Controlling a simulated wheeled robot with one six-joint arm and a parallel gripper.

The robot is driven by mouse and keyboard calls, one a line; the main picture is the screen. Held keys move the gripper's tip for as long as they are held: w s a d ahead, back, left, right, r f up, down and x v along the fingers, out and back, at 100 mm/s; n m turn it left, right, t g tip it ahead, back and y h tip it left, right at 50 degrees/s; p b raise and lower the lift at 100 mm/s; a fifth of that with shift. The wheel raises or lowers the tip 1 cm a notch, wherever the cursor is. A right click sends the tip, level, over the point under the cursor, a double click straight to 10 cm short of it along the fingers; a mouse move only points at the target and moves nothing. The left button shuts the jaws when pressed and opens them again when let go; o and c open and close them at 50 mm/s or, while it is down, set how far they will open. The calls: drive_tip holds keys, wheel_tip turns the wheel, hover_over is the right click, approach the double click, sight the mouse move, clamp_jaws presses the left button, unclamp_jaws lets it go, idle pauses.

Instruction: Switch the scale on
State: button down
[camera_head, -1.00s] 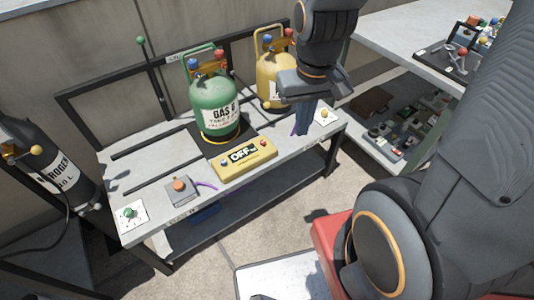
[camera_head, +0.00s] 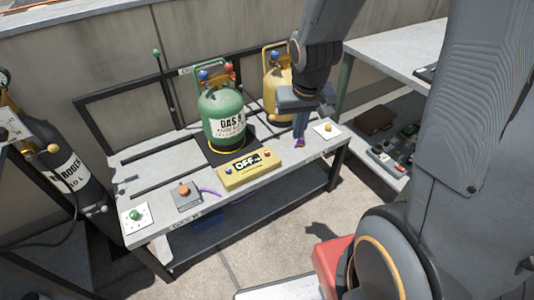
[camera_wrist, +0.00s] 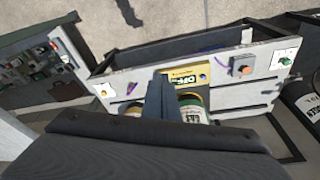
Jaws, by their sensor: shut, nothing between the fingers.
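The scale has a yellow display unit (camera_head: 247,169) at the front of the bench, and its screen reads "OFF". Small buttons sit at both ends of its face. A green gas cylinder (camera_head: 222,115) stands on the dark scale plate (camera_head: 213,152) behind the display. My gripper (camera_head: 300,138) points down over the right part of the bench, right of the display, its fingers shut and empty. In the wrist view the shut fingers (camera_wrist: 161,98) overlap the left edge of the yellow display (camera_wrist: 191,76), apparently above the bench; contact is not clear.
A yellow cylinder (camera_head: 277,88) stands behind my gripper. White plates with a yellow knob (camera_head: 327,129) and a green knob (camera_head: 136,215) lie at the bench ends. A grey box with an orange button (camera_head: 185,193) sits left of the display. A black nitrogen cylinder (camera_head: 72,170) stands at left.

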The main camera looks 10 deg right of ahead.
drive_tip(key=w+d+f+m+t+b, duration=0.1)
drive_tip(key=w+f+t, duration=0.1)
drive_tip(key=w+f, duration=0.45)
drive_tip(key=w+d+f+m+t, duration=0.1)
drive_tip(key=w+f, duration=0.3)
drive_tip(key=w, duration=0.6)
drive_tip(key=m+t+y+b, duration=0.1)
drive_tip(key=t+y, duration=0.2)
drive_tip(key=y, duration=0.1)
hover_over(267, 153)
wheel_tip(267, 153, down, 12)
drive_tip(key=shift+s+d+r, duration=0.1)
drive_tip(key=shift+s+d, duration=0.25)
drive_tip(key=shift+b, duration=0.3)
wheel_tip(267, 153, down, 9)
drive_tip(key=b, duration=0.6)
drive_tip(key=shift+r, duration=0.1)
drive_tip(key=shift+f, duration=0.4)
